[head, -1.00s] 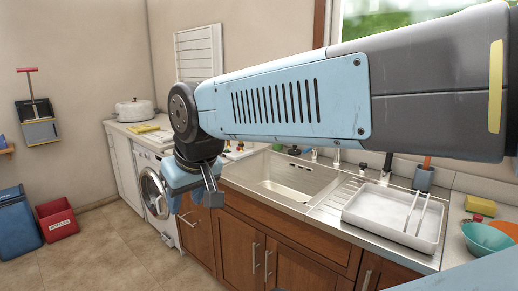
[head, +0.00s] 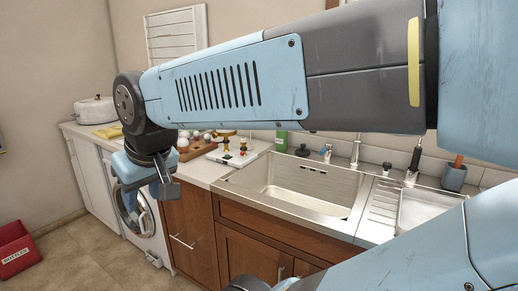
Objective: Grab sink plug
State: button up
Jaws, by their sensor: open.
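A small dark knobbed piece (head: 303,150) stands on the back rim of the steel sink (head: 338,222); it may be the sink plug, but it is too small to be sure. A second small dark piece (head: 387,168) stands farther right along the back, and I cannot tell what it is. The sink basin looks empty, though its near floor is partly hidden. My gripper (head: 150,197) is open and empty, hanging in front of the cabinets and washing machine, left of the sink and well apart from both dark pieces.
A tap (head: 356,150) rises behind the sink. A drying tray (head: 425,210) and a blue-grey cup (head: 453,177) are to the right. A red bin (head: 16,250) stands on the floor.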

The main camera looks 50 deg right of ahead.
aim_at(299, 152)
jog(key=u, duration=0.15)
jog(key=i, duration=0.55)
jog(key=z, duration=2.3)
jog(key=k, duration=0.85)
jog(key=z, duration=0.15)
jog(key=i, duration=0.85)
